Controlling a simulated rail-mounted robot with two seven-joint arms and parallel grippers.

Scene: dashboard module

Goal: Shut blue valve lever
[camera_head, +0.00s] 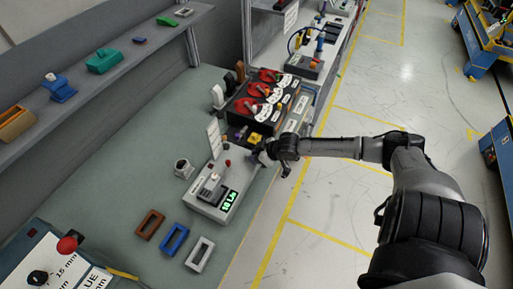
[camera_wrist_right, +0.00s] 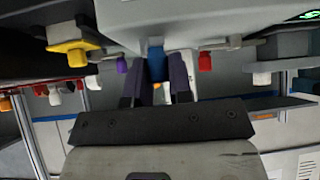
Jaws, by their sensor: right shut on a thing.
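In the head view my right gripper (camera_head: 262,154) is at the right edge of the grey dashboard module (camera_head: 215,195), low beside the workbench. In the right wrist view the two dark fingers of the gripper (camera_wrist_right: 157,74) stand on either side of a blue piece (camera_wrist_right: 156,62), which looks like the blue valve lever, under the grey housing. The gripper is shut on it. In the head view the gripper hides the lever, and its angle cannot be told. My left gripper is not in view.
In the wrist view a purple knob (camera_wrist_right: 122,65), a red knob (camera_wrist_right: 205,61) and a yellow knob (camera_wrist_right: 76,54) sit close by. A panel with red dials (camera_head: 262,92) stands behind the module. Three small frames (camera_head: 175,239) lie on the bench.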

